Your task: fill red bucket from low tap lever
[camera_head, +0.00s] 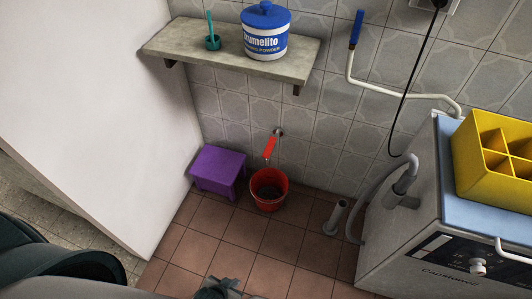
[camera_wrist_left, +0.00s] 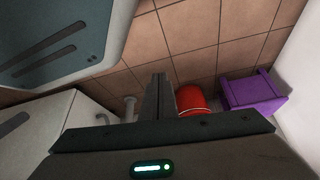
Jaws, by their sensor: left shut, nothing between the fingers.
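The red bucket (camera_head: 268,205) stands upright on the tiled floor against the wall, and it also shows in the left wrist view (camera_wrist_left: 193,98), partly hidden by my fingers and gripper body. The low tap with its red lever (camera_head: 269,148) is on the wall just above the bucket; the lever slants downward. No water stream is clear to see. My left gripper (camera_head: 218,286) is at the bottom edge of the head view, well short of the bucket and tap. Its fingers (camera_wrist_left: 158,90) are shut and empty in the left wrist view. My right gripper is not in view.
A purple stool (camera_head: 218,168) stands left of the bucket. A washing machine (camera_head: 402,240) with a yellow crate (camera_head: 461,165) on it is at the right, beside a grey floor pipe (camera_head: 337,216). A shelf (camera_head: 190,46) hangs above. Floor in front of the bucket is clear.

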